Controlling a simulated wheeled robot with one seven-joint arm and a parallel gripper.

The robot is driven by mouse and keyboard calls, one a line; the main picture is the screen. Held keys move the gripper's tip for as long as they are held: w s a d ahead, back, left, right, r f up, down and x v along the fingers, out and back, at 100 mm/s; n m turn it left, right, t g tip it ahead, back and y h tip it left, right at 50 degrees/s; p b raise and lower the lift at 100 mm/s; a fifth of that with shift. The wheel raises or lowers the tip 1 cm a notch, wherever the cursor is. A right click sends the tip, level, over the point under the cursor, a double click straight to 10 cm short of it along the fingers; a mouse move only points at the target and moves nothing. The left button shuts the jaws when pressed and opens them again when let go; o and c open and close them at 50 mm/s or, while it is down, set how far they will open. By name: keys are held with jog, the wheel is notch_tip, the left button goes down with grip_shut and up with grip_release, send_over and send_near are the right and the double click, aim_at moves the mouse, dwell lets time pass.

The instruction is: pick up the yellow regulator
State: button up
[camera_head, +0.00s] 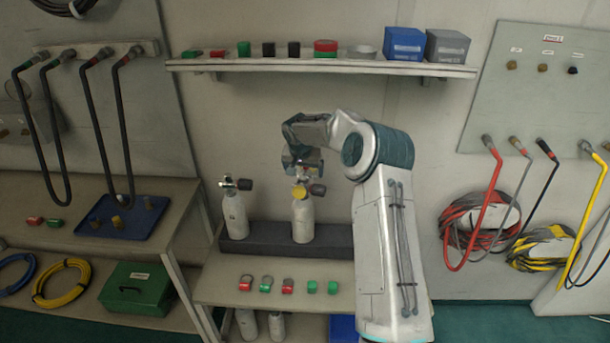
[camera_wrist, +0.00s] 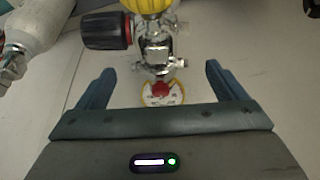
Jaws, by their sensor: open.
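The yellow regulator (camera_head: 299,192) sits at the top of the right white cylinder (camera_head: 303,222), with a dark knob (camera_head: 317,189) to its right. In the wrist view its yellow rounded part (camera_wrist: 146,5) is cut off by the top edge. Below it are a chrome valve body (camera_wrist: 156,47), a black knob (camera_wrist: 105,31) with a red ring, and a round white and yellow disc (camera_wrist: 163,95) with a red centre. My gripper (camera_head: 303,166) is just above the regulator. In the wrist view my gripper (camera_wrist: 160,69) is open, its fingers apart on either side of the chrome part.
A second white cylinder (camera_head: 235,212) with a valve stands left on the same dark block (camera_head: 268,243). Small red and green parts (camera_head: 288,286) lie on the bench in front. A loaded shelf (camera_head: 320,66) is above and behind. Coiled hoses (camera_head: 475,228) hang at right.

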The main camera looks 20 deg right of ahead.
aim_at(305, 174)
jog(key=shift+p+x, duration=0.45)
jog(key=shift+x, duration=1.1)
jog(key=c, duration=1.5)
jog(key=shift+r, duration=0.1)
jog(key=shift+d+r+b, duration=0.1)
jog(key=shift+r+b, duration=0.2)
jog(key=shift+r, duration=0.15)
jog(key=r, duration=0.1)
jog(key=r+b, duration=0.1)
jog(key=r, duration=0.1)
jog(key=shift+s+d+r, duration=0.1)
jog(key=shift+d+r, duration=0.05)
jog(key=shift+d, duration=0.1)
jog(key=s+d+r+b, duration=0.1)
jog(key=s+d+r, duration=0.1)
jog(key=d, duration=0.1)
jog(key=s+d+r+b, duration=0.1)
jog(key=s+d+r, duration=0.1)
jog(key=d, duration=0.1)
jog(key=s+d+r+b, duration=0.1)
jog(key=s+d+r, duration=0.1)
jog(key=d, duration=0.1)
jog(key=shift+s+r+b, duration=0.3)
jog(key=shift+s+r, duration=0.05)
jog(key=shift+r, duration=0.05)
jog(key=shift+a, duration=0.1)
